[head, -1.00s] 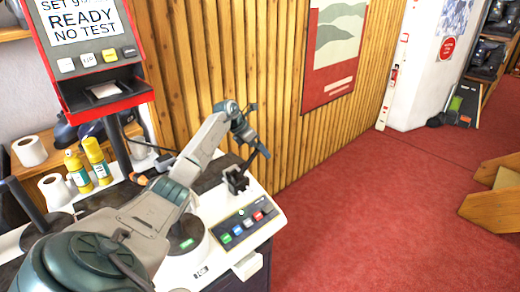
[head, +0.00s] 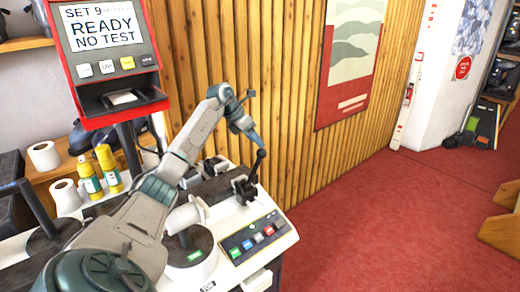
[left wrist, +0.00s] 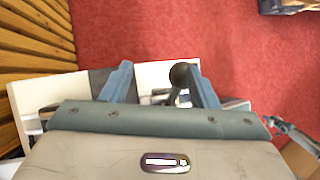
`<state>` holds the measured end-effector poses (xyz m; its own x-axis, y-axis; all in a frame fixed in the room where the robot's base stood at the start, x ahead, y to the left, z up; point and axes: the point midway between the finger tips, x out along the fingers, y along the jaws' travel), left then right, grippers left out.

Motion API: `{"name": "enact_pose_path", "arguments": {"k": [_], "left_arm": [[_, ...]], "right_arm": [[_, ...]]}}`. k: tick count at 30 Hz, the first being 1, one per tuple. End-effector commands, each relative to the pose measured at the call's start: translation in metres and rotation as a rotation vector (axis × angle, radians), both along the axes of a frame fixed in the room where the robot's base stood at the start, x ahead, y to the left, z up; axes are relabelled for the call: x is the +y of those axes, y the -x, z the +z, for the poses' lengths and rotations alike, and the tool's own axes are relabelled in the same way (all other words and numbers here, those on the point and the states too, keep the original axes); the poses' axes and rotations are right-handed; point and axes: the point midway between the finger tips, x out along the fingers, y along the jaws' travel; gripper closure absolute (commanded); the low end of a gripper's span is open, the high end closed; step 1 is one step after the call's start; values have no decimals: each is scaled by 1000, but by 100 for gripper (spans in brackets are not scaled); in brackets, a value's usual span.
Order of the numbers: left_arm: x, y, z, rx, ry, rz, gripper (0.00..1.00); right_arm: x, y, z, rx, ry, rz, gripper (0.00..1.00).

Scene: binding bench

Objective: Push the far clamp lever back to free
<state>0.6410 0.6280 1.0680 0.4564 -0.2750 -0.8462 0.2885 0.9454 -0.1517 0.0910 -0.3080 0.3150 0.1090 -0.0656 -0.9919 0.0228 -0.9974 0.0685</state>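The clamp lever (head: 256,168) is a black rod with a round knob. It stands nearly upright, leaning slightly right, from a black clamp (head: 243,188) at the wall-side end of the white machine. My left gripper (head: 245,118) hangs just above and to the left of the knob. In the left wrist view its two blue-grey fingers (left wrist: 163,84) are spread, and the knob (left wrist: 182,75) shows between them, nearer the right finger. I cannot tell whether they touch it. A grey arm part at the right edge of that view may be my right gripper (left wrist: 290,132); its fingers are unclear.
A button panel (head: 254,238) lies in front of the clamp. A red display unit (head: 110,55), glue bottles (head: 89,177) and paper rolls (head: 44,155) stand left. Another black lever (head: 38,208) is at far left. Slatted wall (head: 290,90) lies behind; red carpet (head: 400,220) is clear.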

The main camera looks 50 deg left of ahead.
Motion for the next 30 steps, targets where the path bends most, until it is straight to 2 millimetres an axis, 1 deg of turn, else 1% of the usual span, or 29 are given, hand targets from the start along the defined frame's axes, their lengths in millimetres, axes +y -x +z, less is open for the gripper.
{"name": "enact_pose_path", "arguments": {"k": [3, 11, 30], "left_arm": [[-1, 1, -1, 3, 3, -2, 45], [0, 2, 1, 2, 1, -1, 45], [13, 31, 31, 2, 2, -3, 45]], "right_arm": [[-4, -2, 0, -4, 4, 2, 100], [-4, 1, 0, 2, 4, 1, 100], [-5, 4, 5, 8, 5, 1, 100]]}}
